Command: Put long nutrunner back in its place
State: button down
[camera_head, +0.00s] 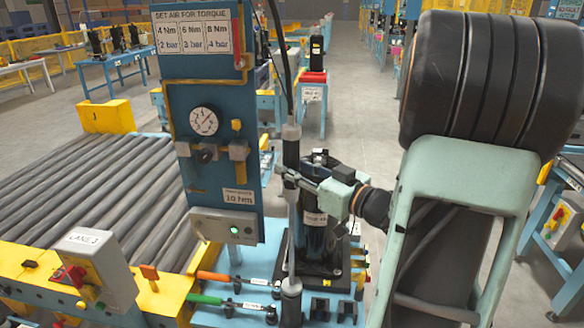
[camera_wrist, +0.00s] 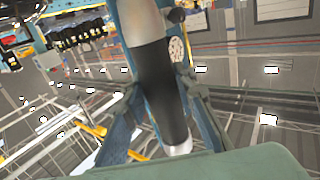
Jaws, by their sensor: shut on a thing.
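The long nutrunner (camera_head: 291,152) is upright, with a grey top, a black grip, a long thin shaft and a dark lower end. A dark hose runs up from its top. In the wrist view the nutrunner (camera_wrist: 158,85) passes slantwise between my two fingers (camera_wrist: 162,108). Its lower end appears near the front of the blue bench (camera_head: 262,262); I cannot tell whether it touches anything. Small black holders (camera_head: 320,308) sit on the bench right of that end.
A blue panel (camera_head: 212,120) with a gauge stands left of the nutrunner. Orange-handled (camera_head: 213,276) and green-handled (camera_head: 204,299) tools lie at the left front. A roller conveyor (camera_head: 90,185) fills the left side.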

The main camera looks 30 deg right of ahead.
jog(key=shift+f+b, duration=0.5)
jog(key=shift+f, duration=0.05)
jog(key=c, duration=1.6)
grip_release()
jog(key=shift+o, duration=0.5)
jog(key=shift+f, duration=0.2)
jog(key=v, duration=1.2)
jog(key=shift+r, duration=0.2)
